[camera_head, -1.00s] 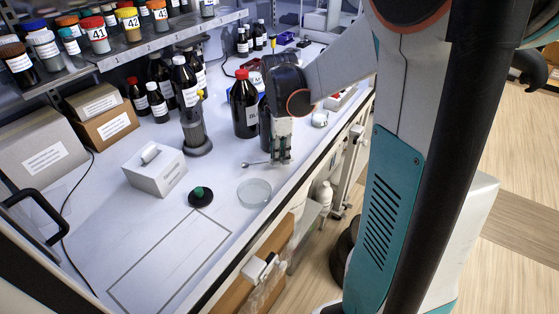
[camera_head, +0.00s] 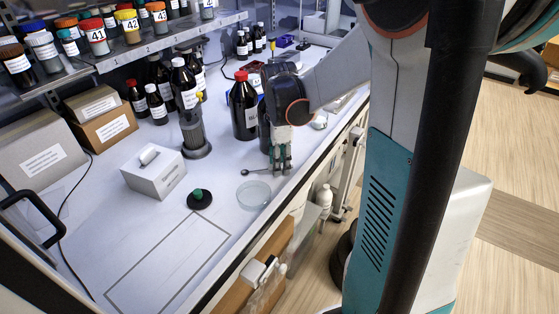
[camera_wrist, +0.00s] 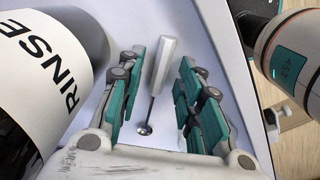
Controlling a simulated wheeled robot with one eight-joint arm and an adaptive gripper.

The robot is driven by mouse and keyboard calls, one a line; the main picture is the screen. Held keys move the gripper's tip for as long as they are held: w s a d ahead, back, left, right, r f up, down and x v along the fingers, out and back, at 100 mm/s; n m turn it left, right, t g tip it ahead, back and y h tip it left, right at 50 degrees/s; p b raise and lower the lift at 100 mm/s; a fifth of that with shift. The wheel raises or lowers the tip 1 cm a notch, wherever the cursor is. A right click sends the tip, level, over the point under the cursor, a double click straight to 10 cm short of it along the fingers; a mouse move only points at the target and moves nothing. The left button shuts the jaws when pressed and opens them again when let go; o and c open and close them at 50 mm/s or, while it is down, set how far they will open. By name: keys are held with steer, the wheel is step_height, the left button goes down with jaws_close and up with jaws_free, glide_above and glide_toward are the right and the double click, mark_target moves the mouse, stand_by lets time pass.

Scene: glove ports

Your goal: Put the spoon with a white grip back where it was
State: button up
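The spoon with a white grip (camera_wrist: 163,66) is between the two fingers of my gripper (camera_wrist: 160,97) in the wrist view. Its white handle points away and its metal bowl points toward the wrist. Gaps show on both sides of the handle, so the green-padded fingers are open around it. In the head view my gripper (camera_head: 281,162) is low over the white bench, and the spoon's dark bowl (camera_head: 245,173) shows to its left. The white handle is hidden there by the fingers. The spoon seems to lie on the bench.
A bottle labelled RINSE (camera_wrist: 45,50) stands close left of the fingers in the wrist view. A red-capped brown bottle (camera_head: 243,106) stands behind my gripper. A glass dish (camera_head: 254,194) and a green-knobbed black disc (camera_head: 199,198) are nearer. The outlined bench area (camera_head: 165,262) is empty.

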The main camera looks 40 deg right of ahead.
step_height(320, 180, up, 12)
steer(key=p, duration=0.4)
